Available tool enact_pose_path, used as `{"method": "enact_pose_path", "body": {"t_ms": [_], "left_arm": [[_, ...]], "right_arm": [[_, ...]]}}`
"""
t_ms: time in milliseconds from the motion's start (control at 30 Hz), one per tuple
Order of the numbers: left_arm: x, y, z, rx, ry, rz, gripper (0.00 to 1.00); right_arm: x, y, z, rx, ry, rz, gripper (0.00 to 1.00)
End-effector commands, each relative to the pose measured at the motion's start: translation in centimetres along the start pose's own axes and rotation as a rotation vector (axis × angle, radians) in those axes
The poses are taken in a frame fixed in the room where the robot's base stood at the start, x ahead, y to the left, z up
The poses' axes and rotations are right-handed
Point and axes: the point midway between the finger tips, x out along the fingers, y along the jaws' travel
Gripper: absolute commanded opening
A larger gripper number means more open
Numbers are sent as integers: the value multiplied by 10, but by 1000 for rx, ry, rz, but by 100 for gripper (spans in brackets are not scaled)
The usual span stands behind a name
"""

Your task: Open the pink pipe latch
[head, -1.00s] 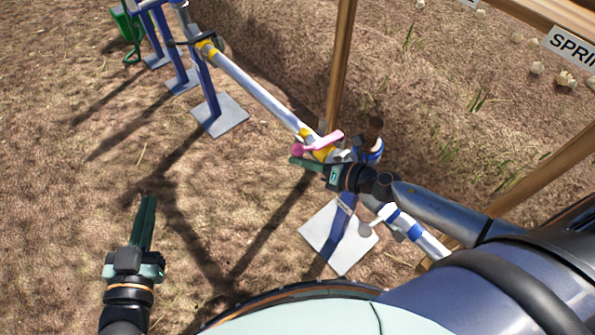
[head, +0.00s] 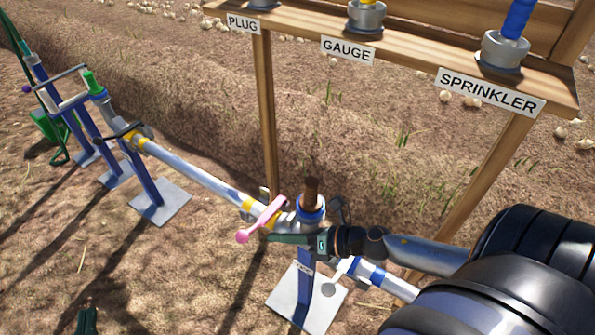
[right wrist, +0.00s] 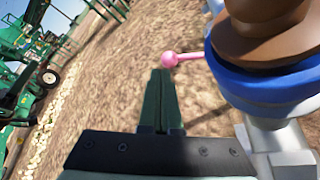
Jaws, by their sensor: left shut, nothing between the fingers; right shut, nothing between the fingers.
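The pink pipe latch (head: 262,220) lies across the pipe at a yellow band, just left of the upright blue-and-metal fitting (head: 312,207). Its round knob points down and left in the head view. My right gripper (head: 272,238) is shut and empty beside the latch, on its near side; I cannot tell whether it touches. In the right wrist view the shut fingers (right wrist: 160,78) point toward the knob (right wrist: 169,59), with the latch's rod running right behind the blue collar (right wrist: 262,75). My left gripper (head: 87,320) is shut and empty at the bottom left, mostly cut off.
A metal pipe (head: 195,172) runs to the upper left on blue posts with square plates (head: 160,202). A wooden rack (head: 405,50) labelled PLUG, GAUGE and SPRINKLER stands behind. A brown plug (head: 312,188) tops the fitting. Bare soil lies at the lower left.

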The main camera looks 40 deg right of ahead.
Motion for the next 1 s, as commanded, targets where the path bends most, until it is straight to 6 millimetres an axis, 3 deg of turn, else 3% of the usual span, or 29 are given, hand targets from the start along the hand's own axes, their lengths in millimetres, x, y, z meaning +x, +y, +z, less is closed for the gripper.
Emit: {"method": "enact_pose_path", "body": {"t_ms": [200,400,1000], "left_arm": [[1,-1,-4,4,8,0,0],[2,-1,-1,-2,-5,1,0],[0,0,5,1,-12,3,0]], "right_arm": [[-29,0,-1,3,1,-1,0],[-42,0,0,2,0,1,0],[-41,-1,-2,-10,10,10,0]]}}
